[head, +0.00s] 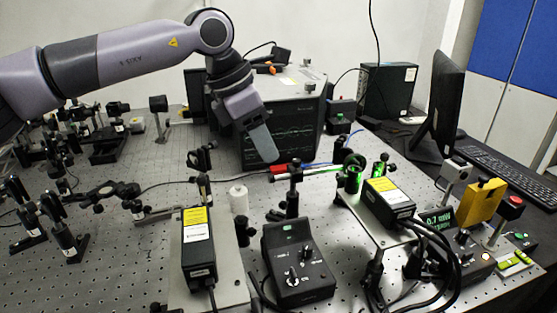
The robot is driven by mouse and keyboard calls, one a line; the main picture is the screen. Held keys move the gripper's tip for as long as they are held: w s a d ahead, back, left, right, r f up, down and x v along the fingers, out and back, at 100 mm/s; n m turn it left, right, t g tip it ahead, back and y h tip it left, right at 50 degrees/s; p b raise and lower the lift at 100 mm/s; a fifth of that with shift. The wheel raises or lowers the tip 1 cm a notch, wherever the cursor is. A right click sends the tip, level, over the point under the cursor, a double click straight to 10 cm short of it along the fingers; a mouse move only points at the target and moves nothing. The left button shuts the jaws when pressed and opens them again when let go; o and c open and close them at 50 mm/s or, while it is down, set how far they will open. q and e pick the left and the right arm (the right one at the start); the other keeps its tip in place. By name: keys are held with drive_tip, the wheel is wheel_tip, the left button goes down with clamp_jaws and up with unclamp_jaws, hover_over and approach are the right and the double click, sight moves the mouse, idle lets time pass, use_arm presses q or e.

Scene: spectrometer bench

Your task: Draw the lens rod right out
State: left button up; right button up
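My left gripper (262,145) hangs over the middle of the bench, pointing down in front of the dark instrument. Its fingers are seen side-on and overlap, so I cannot tell whether they are open. No held object shows at them. Several post-mounted optics stand about, and I cannot tell which is the lens rod. A round mount lit green (353,175) stands right of the gripper, and a dark round mount (200,158) stands to its left. Both are apart from the gripper. My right gripper is not in view.
The perforated optical bench (150,255) is crowded. A black box with a yellow label (197,245) and a black controller with knobs (297,262) stand in front. A white cylinder (238,198) is nearby. A monitor (445,100) and keyboard (500,170) are at right. Cables cross the front right.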

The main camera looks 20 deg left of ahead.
sight(276, 176)
use_arm(q)
drive_tip(key=x, duration=0.5)
drive_tip(key=shift+d+f+p, duration=0.2)
drive_tip(key=shift+f+p, duration=0.1)
drive_tip(key=shift+f, duration=0.1)
clamp_jaws()
